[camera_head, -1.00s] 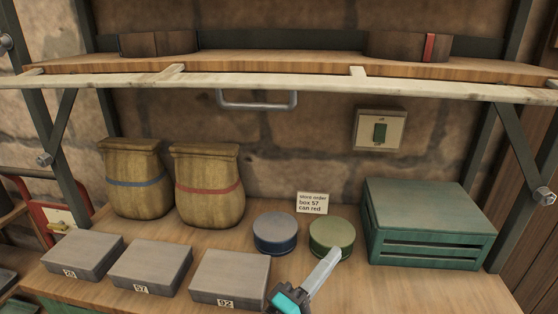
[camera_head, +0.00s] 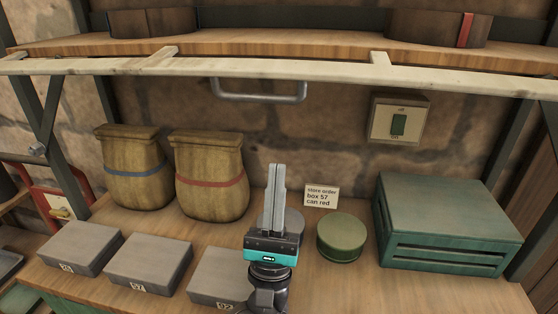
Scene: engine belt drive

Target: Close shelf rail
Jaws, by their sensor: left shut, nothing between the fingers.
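The shelf rail (camera_head: 290,70) is a pale wooden bar along the front of the upper shelf (camera_head: 300,42). A grey metal handle (camera_head: 258,98) hangs below the rail. My left gripper (camera_head: 277,168) points upward above the workbench, below the handle and apart from it. Its two fingers are together with nothing between them. It hides most of the blue can (camera_head: 294,221) and part of a grey box. My right gripper is not in view.
Two sacks (camera_head: 209,175), several grey boxes (camera_head: 148,264), a green can (camera_head: 341,236) and a green crate (camera_head: 447,222) stand on the workbench. A note (camera_head: 321,196) reads box 57, can red. A switch (camera_head: 399,120) is on the wall. Dark round cans stand on the upper shelf.

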